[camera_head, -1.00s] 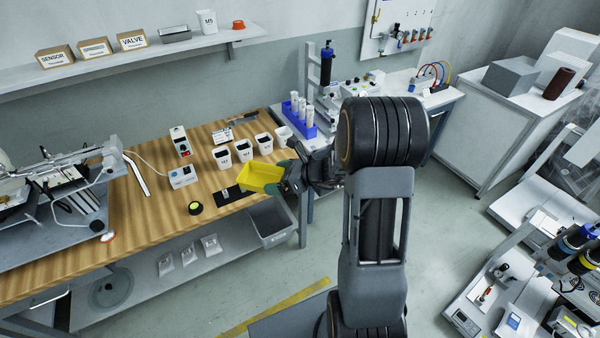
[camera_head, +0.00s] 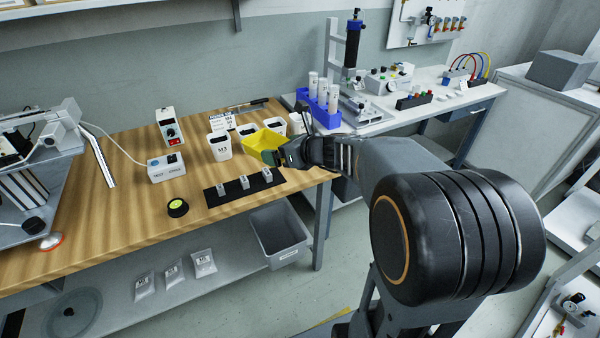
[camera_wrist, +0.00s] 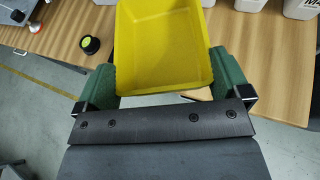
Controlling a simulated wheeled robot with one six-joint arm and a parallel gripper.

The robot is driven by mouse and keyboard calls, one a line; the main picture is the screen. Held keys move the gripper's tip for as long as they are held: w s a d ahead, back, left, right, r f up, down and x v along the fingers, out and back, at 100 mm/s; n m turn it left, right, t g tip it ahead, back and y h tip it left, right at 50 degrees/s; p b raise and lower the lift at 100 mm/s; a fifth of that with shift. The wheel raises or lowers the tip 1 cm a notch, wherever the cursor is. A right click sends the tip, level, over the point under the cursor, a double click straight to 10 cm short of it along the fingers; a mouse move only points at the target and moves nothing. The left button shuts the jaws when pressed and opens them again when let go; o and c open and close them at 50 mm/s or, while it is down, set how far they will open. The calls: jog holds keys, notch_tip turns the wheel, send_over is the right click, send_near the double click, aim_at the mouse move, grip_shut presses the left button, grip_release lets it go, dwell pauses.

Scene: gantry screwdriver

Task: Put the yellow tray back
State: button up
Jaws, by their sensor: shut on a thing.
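The yellow tray (camera_head: 262,143) is held above the right end of the wooden workbench, just in front of the white cups. It also fills the top middle of the wrist view (camera_wrist: 168,45), where its inside looks empty. My gripper (camera_head: 273,157) is shut on the tray, with green fingers on either side of it in the wrist view (camera_wrist: 160,75). The tray hides part of the cups behind it. I cannot tell whether its underside touches anything.
A white cup (camera_head: 220,147) stands left of the tray, with others behind it. A black strip with several small metal blocks (camera_head: 244,182) lies in front. A yellow-black round item (camera_head: 177,208) sits to its left. A grey bin (camera_head: 280,235) is below the bench edge.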

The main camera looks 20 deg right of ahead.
jog(key=w+d+f+b, duration=0.2)
jog(key=w+d+f, duration=0.2)
jog(key=d, duration=0.3)
jog(key=b, duration=0.1)
send_over(313, 172)
jog(key=a, duration=0.1)
jog(key=f, duration=0.4)
jog(key=shift+s+f, duration=0.2)
jog(key=shift+s, duration=0.1)
jog(key=shift+w+d+f, duration=0.25)
jog(key=shift+d+f, duration=0.15)
jog(key=shift+f, duration=0.25)
jog(key=shift+w+d+f+b, duration=0.15)
jog(key=shift+f+b, duration=0.55)
jog(key=shift+f, duration=1)
jog(key=shift+f, duration=0.2)
jog(key=o, duration=0.6)
jog(key=shift+o, duration=0.2)
jog(key=shift+r, duration=0.15)
